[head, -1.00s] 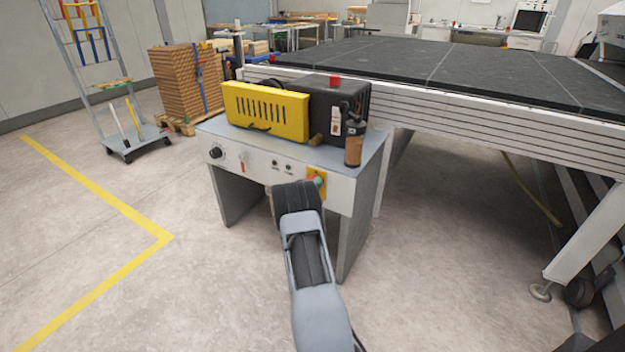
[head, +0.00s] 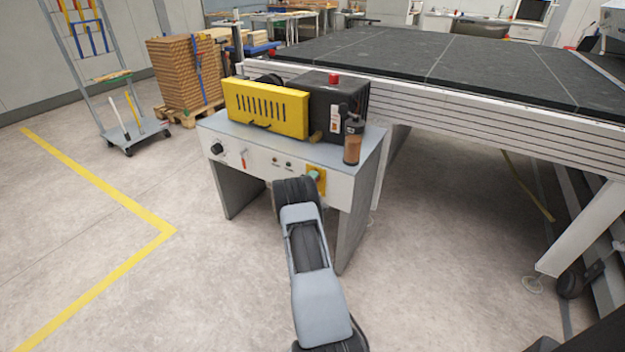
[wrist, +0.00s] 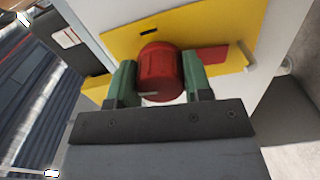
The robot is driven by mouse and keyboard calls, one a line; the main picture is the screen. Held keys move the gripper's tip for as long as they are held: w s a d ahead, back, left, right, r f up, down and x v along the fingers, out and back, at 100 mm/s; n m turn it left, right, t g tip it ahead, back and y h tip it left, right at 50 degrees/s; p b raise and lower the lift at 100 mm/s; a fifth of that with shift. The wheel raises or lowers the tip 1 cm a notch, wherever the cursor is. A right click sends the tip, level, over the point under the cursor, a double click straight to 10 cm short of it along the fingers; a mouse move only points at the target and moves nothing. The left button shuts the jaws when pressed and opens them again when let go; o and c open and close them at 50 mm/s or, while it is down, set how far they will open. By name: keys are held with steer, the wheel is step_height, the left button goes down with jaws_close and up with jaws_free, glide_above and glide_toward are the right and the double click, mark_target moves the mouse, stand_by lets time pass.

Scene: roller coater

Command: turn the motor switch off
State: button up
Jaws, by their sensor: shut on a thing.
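The motor switch, a red round knob (wrist: 161,72), sits on a yellow plate (wrist: 118,45) in the wrist view. A short pale mark shows on the knob's near side, pointing left in the picture. My gripper (wrist: 159,78) is shut on the knob, one green finger on each side. In the head view the yellow plate (head: 317,189) is at the right end of the control panel (head: 260,163). My gripper's green fingertip shows there, and the knob is hidden.
A black dial (head: 216,148), a red lever (head: 243,158) and two small indicators are left on the panel. Above stand a yellow guard (head: 265,108), a black housing and a brown bottle (head: 352,145). The floor in front is clear.

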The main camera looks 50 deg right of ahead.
steer(key=shift+n, duration=0.6)
steer(key=o, duration=0.9)
steer(key=shift+a, duration=0.1)
steer(key=p+v, duration=0.2)
steer(key=v, duration=1.1)
steer(key=shift+a, duration=0.35)
